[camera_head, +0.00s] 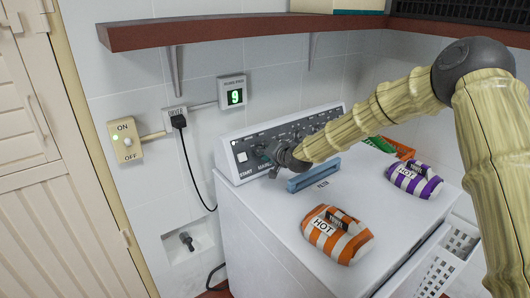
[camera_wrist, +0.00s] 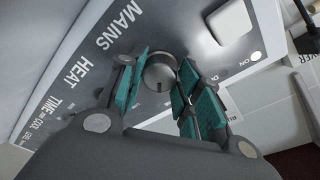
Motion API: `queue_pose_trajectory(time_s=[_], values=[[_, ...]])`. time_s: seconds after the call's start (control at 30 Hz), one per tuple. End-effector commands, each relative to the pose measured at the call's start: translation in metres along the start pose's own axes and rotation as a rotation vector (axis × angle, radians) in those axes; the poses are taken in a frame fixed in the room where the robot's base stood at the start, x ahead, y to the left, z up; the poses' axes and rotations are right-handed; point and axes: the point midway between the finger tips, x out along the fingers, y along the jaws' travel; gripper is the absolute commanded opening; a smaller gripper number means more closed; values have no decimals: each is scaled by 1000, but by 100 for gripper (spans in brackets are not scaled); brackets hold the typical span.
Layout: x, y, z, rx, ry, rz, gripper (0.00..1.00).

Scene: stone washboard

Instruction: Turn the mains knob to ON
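The mains knob (camera_wrist: 160,72) is a round grey knob on the washer's dark control panel (camera_wrist: 85,85), beside the printed word MAINS in the wrist view. A small ON label stands right of it. My gripper (camera_wrist: 164,66) has its two teal-padded fingers parted, one on each side of the knob. The fingertips are very close to the knob's sides; whether they touch it is hard to see. In the head view my gripper (camera_head: 278,156) is at the left part of the panel (camera_head: 315,128) and largely hides the knob.
A white washer (camera_head: 270,212) carries an orange-striped HOT bundle (camera_head: 338,236), a purple-striped one (camera_head: 414,180) and a blue bar (camera_head: 313,175). A wall switch (camera_head: 126,141) marked ON/OFF has a green light. A display (camera_head: 234,96) reads 9. A shelf (camera_head: 220,30) hangs above.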

Motion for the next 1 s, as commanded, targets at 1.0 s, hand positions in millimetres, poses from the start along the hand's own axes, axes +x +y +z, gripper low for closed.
queue_pose_trajectory(time_s=[1.0], values=[[-80, 1, 1, 2, -3, 1, 56]])
